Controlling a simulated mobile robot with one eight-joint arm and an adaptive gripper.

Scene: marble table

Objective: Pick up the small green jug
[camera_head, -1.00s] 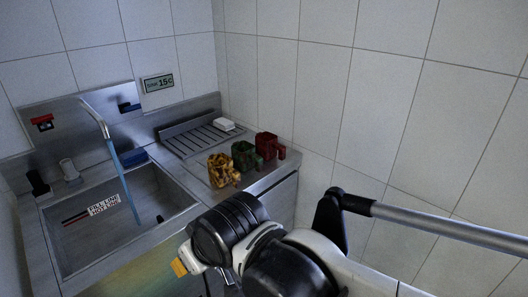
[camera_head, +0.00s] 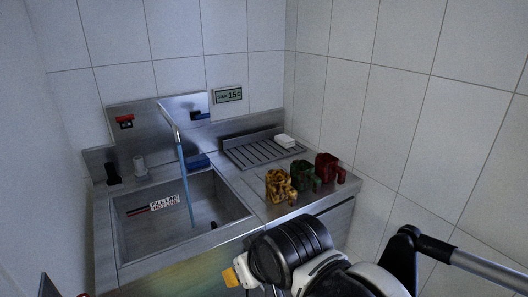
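The small green jug (camera_head: 304,176) stands on the metal counter in the head view, right of the sink. It is between a yellow-brown jug (camera_head: 280,187) on its left and a dark red jug (camera_head: 329,168) on its right. The three stand close together in a slanted row, and the yellow-brown one partly covers the green one's lower left. My arm is in the lower right, below and in front of the counter, apart from the jugs. Its gripper end is mostly hidden or cut off at the bottom edge, so its fingers cannot be made out.
A sink (camera_head: 180,215) with a tall faucet (camera_head: 172,125) is on the left. A ribbed drying rack (camera_head: 258,152) with a white block (camera_head: 284,141) lies behind the jugs. A tiled wall (camera_head: 440,130) closes off the right side. Bare counter (camera_head: 245,190) lies left of the jugs.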

